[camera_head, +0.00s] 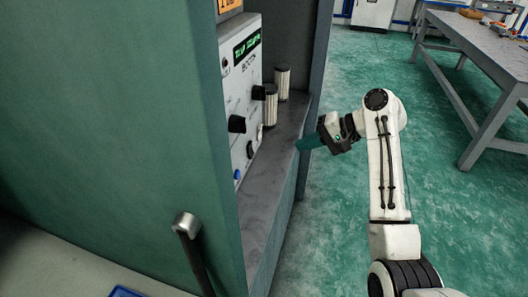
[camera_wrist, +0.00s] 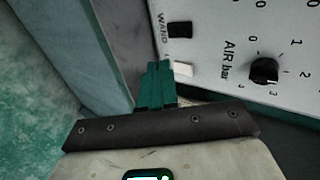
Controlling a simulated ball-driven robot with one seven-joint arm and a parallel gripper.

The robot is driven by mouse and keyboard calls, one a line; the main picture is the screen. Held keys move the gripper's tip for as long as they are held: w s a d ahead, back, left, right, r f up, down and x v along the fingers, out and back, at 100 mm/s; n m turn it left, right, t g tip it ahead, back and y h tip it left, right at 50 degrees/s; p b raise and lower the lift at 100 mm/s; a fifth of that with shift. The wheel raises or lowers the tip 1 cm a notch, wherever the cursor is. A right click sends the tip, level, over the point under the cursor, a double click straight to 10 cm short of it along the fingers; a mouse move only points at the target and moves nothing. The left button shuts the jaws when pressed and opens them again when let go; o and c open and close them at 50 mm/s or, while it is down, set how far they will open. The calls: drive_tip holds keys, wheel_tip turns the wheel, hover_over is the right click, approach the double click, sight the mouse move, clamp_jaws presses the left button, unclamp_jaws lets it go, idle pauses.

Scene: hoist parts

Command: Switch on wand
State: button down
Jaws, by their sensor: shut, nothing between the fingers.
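The control panel (camera_wrist: 225,50) is white, and the word WAND is printed on it in the wrist view. Beside that word is a black switch (camera_wrist: 180,30), with a small white piece (camera_wrist: 183,69) below it. I cannot tell whether the switch is on. My gripper (camera_wrist: 160,68) has teal fingers, shut together and empty. Their tips appear just left of the white piece; contact cannot be told. In the head view my gripper (camera_head: 308,143) is at the ledge's outer edge, right of the panel (camera_head: 240,95). The WAND switch cannot be made out there.
A black AIR bar knob (camera_wrist: 264,71) is right of the switch. Two ribbed cylinders (camera_head: 283,80) stand on the grey ledge (camera_head: 268,200). Green cabinet walls (camera_head: 115,130) enclose the panel. A workbench (camera_head: 485,50) stands at right, with open floor before it.

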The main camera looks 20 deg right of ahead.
drive_tip(key=shift+w, duration=0.1)
approach(253, 154)
drive_tip(key=f, duration=0.1)
drive_tip(key=a+f, duration=0.1)
drive_tip(key=f, duration=0.1)
drive_tip(key=shift+w+a+f, duration=0.25)
drive_tip(key=shift+w+f, duration=0.05)
drive_tip(key=shift+f, duration=0.1)
drive_tip(key=shift+w+a, duration=0.7)
drive_tip(key=shift+a, duration=0.15)
drive_tip(key=shift+w+a+f, duration=0.1)
drive_tip(key=shift+w+a, duration=0.3)
drive_tip(key=shift+a, duration=0.2)
drive_tip(key=shift+w+a+f+y+b, duration=0.15)
drive_tip(key=shift+f+y+b, duration=0.15)
drive_tip(key=shift+b, duration=0.15)
drive_tip(key=shift+r, duration=0.4)
